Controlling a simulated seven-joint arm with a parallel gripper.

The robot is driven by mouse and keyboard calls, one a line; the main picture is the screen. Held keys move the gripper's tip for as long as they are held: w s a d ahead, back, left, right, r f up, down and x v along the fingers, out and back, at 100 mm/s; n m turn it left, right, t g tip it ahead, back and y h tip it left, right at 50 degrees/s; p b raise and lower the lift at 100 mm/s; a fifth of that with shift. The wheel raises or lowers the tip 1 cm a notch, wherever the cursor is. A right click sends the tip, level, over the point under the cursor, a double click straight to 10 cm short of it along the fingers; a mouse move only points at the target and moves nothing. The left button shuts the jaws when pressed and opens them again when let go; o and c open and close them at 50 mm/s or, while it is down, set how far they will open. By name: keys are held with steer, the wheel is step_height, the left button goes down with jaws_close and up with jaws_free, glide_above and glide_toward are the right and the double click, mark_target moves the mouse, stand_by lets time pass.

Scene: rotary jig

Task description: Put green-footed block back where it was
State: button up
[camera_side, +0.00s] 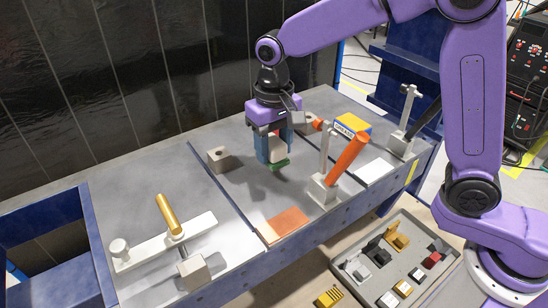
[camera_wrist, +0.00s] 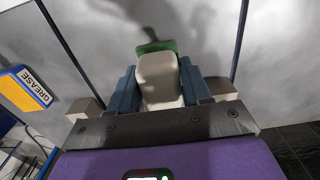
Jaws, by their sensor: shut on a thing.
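The green-footed block is a pale beige block (camera_wrist: 157,75) with a green foot (camera_wrist: 156,46). In the side view the block (camera_side: 277,149) hangs between the blue fingers of my gripper (camera_side: 276,152), with its green foot (camera_side: 279,165) pointing down. My gripper, also in the wrist view (camera_wrist: 158,85), is shut on the block. The block appears a little above the grey plate, with a shadow below it; the exact gap is hard to tell. The top of the block is partly hidden by the fingers in the side view.
An orange-handled clamp (camera_side: 345,158) stands close to the right of my gripper. A grey block with a hole (camera_side: 218,159) sits to the left. A yellow and blue grease box (camera_side: 352,126) is behind the clamp. An orange-brown pad (camera_side: 282,224) lies at the front edge. The plate between is clear.

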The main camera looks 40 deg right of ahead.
mark_target(274, 159)
steer(key=shift+f, duration=1.65)
steer(key=shift+f, duration=0.15)
steer(key=o, duration=1.1)
step_height(274, 159, up, 12)
steer(key=shift+r, duration=0.2)
